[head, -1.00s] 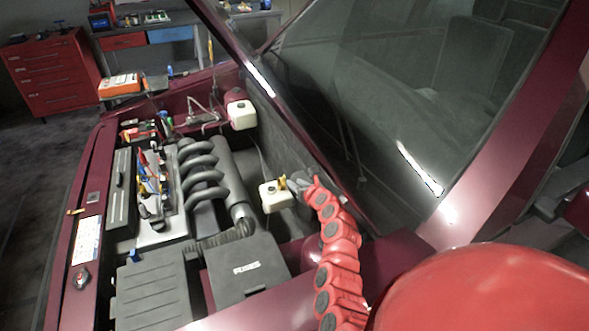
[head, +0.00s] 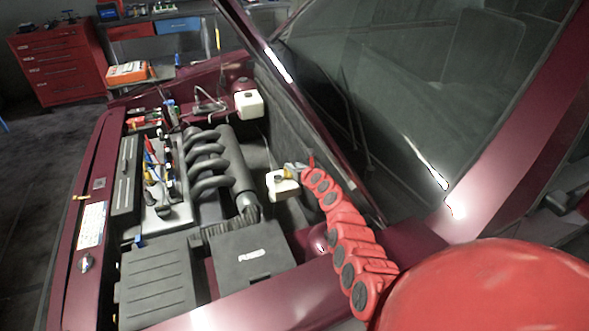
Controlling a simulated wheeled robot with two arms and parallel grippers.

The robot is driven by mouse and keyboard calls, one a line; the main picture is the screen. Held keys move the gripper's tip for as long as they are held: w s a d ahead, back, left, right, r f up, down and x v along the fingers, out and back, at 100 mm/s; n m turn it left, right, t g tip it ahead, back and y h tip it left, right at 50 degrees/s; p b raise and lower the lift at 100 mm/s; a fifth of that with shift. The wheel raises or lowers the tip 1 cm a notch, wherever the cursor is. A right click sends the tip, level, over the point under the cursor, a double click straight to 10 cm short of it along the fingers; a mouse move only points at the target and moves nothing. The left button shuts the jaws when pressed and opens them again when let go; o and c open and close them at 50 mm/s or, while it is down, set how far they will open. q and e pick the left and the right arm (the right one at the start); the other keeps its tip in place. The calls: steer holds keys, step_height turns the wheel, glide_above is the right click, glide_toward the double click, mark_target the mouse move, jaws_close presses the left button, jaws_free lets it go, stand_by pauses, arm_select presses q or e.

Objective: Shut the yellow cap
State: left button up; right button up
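The yellow cap (head: 279,177) is on top of a small white reservoir (head: 283,190) at the back right of the engine bay in the head view. Only a small patch of yellow shows, and I cannot tell whether the cap is fully down. My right gripper (head: 293,168) is grey, at the end of the red arm that comes in from the lower right. It is right at the cap, just above and to its right; contact is unclear. Its fingers are too small and blurred to read. My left gripper is out of view.
A second white reservoir (head: 249,104) stands farther back. A black fuse box (head: 252,253) and dark pipes (head: 207,165) fill the bay. Several tools lie on the engine.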

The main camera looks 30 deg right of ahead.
jaws_close()
stand_by(1.4)
